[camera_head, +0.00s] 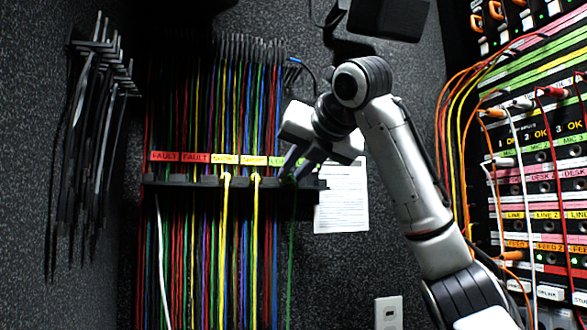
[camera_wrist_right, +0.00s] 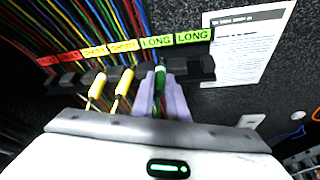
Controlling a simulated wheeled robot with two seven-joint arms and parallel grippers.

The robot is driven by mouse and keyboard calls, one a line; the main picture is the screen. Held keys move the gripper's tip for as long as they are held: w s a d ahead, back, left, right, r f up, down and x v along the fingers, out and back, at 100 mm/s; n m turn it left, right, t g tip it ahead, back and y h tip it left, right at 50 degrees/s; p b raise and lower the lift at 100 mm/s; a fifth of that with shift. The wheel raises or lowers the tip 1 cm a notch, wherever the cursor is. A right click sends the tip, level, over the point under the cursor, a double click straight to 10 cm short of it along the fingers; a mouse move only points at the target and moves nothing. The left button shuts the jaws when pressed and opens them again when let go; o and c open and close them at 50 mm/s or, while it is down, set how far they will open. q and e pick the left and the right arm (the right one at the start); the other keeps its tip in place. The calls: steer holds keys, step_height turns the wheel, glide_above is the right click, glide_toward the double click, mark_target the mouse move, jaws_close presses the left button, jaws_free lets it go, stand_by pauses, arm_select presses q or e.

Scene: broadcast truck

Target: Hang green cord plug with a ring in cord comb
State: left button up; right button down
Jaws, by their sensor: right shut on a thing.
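The cord comb (camera_head: 160,181) is a black bar on the wall, with red FAULT, yellow SHORT and green LONG labels above it; it also crosses the wrist view (camera_wrist_right: 208,70). My right gripper (camera_head: 291,171) is at the comb's right part, below the LONG labels. In the wrist view its pale purple fingers (camera_wrist_right: 161,96) are shut on the green cord plug (camera_wrist_right: 160,77), which is upright at the comb's front edge. A pale band shows at the plug's top. Whether the plug sits fully in a slot is hidden by the fingers. My left gripper is out of view.
Two yellow plugs (camera_head: 226,179) hang in the comb under the SHORT labels, close left of my gripper. Many coloured cords (camera_head: 215,110) hang behind. A white paper sheet (camera_head: 342,205) is right of the comb. A patch panel (camera_head: 545,190) stands at far right.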

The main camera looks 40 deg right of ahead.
steer(key=c, duration=0.6)
jaws_free()
steer(key=shift+o, duration=0.2)
steer(key=shift+s+a+f, duration=0.1)
steer(key=shift+s, duration=0.2)
stand_by(0.3)
steer(key=s+a+b, duration=0.1)
steer(key=s+a, duration=0.2)
steer(key=s, duration=0.3)
steer(key=shift+s+a, duration=0.25)
steer(key=shift+a, duration=0.1)
stand_by(0.7)
steer(key=shift+w, duration=0.1)
steer(key=shift+w+d+p, duration=0.1)
steer(key=shift+w+d, duration=0.4)
steer(key=shift+w, duration=0.4)
steer(key=shift+w+d+p, duration=0.15)
steer(key=shift+w+d, duration=0.4)
steer(key=shift+w, duration=0.4)
steer(key=shift+w+d+p, duration=0.1)
steer(key=shift+w+d, duration=0.4)
steer(key=shift+w, duration=0.4)
steer(key=shift+s, duration=0.1)
